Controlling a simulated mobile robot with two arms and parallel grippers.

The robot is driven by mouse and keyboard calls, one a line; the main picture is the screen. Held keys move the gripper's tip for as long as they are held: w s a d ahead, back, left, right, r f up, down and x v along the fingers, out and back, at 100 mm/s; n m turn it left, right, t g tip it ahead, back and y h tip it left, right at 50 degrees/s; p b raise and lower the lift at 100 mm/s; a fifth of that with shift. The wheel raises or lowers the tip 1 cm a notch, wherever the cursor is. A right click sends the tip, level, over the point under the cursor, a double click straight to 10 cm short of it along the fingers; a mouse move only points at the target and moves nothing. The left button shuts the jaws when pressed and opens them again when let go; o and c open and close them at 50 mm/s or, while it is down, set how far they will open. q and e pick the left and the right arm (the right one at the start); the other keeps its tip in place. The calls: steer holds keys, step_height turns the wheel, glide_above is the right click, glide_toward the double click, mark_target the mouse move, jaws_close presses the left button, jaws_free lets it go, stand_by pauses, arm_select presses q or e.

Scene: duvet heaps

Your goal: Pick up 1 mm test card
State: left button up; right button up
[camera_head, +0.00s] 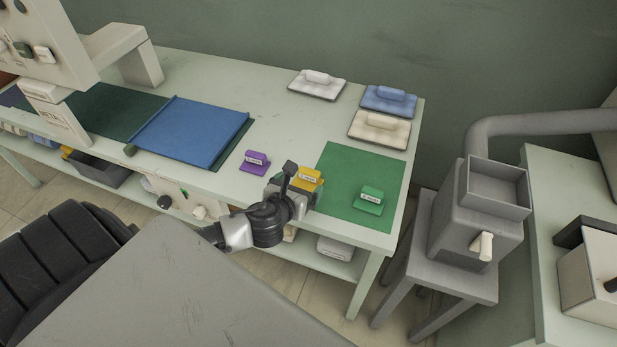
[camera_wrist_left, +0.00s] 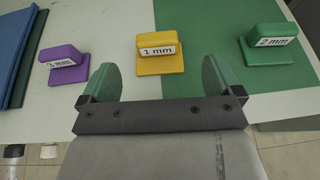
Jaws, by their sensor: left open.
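The 1 mm test card is a yellow block with a handle and a white "1 mm" label (camera_wrist_left: 160,64). In the head view the yellow card (camera_head: 311,175) stands near the bench's front edge, across the left edge of the green mat. My left gripper (camera_head: 289,181) is just left of and in front of it, partly covering it. In the left wrist view my left gripper (camera_wrist_left: 160,80) is open and empty, its two fingers spread, with the card ahead between and beyond the tips. My right gripper is not in view.
A purple card (camera_head: 255,161) stands to the left and a green "2 mm" card (camera_head: 369,199) to the right on the green mat (camera_head: 345,160). A blue sheet (camera_head: 195,130) lies further left. White, blue and cream handled blocks (camera_head: 378,128) sit at the back right.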

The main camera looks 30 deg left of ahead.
mark_target(307, 174)
arm_select(q)
steer(key=x, duration=0.8)
steer(key=shift+a, duration=0.25)
steer(key=shift+s, duration=0.1)
steer(key=c, duration=1)
